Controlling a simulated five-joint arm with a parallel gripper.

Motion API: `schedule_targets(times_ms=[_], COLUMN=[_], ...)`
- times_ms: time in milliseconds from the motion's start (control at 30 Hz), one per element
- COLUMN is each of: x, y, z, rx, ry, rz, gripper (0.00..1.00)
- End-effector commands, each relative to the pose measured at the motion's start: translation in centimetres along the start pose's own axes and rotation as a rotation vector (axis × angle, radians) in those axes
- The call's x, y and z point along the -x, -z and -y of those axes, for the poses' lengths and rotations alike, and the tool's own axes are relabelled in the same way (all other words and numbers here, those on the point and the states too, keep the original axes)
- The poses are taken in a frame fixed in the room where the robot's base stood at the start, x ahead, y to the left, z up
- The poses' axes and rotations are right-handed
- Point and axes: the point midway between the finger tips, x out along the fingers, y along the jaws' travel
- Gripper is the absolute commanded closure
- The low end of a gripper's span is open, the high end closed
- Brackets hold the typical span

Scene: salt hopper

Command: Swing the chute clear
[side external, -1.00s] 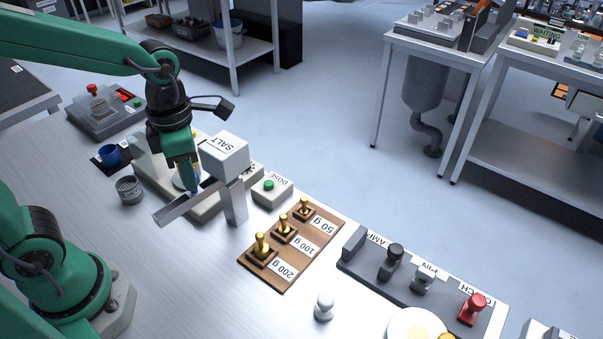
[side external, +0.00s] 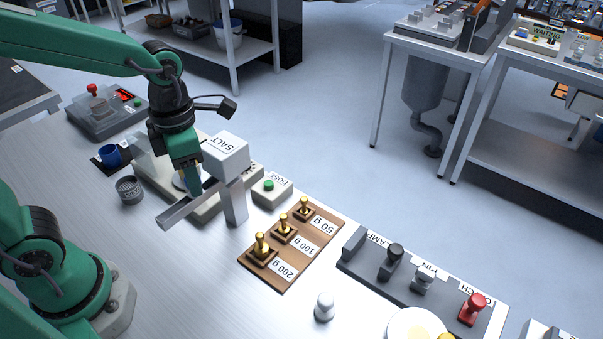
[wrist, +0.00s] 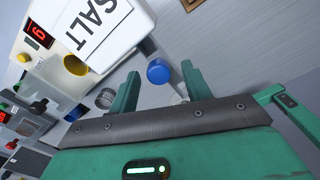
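The grey box marked SALT (side external: 226,152) stands on a post at the back of the bench; it also shows in the wrist view (wrist: 98,28). The chute (side external: 181,211) is a narrow grey trough reaching from below this box toward the front left. My gripper (side external: 193,190) points down over the chute. In the wrist view a blue knob (wrist: 158,70) lies between my two fingers (wrist: 158,88), with a gap on each side. The fingers are apart and hold nothing. In the side view the fingers mostly hide the knob, and the join of knob and chute is hidden.
A mesh cup (side external: 129,190) and a blue cup (side external: 109,154) stand left of the chute. The DOSE box (side external: 272,191) and a wooden board (side external: 270,268) with brass weights lie to the right. The bench in front of the chute is clear.

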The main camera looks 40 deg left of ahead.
Motion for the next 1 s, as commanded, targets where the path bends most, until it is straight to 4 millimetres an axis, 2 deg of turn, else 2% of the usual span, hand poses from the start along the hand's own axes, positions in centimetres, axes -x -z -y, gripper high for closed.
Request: schedule_targets(times_ms=[333, 800, 1000], x=[1.0, 6.6, 7.7], y=[-0.1, -0.1, 0.0], z=[-0.1, 0.0, 0.0], rx=[0.001, 0.0, 0.0], ry=[0.0, 0.0, 0.0], rz=[0.001, 0.002, 0.001], gripper=[0.52, 0.52, 0.52])
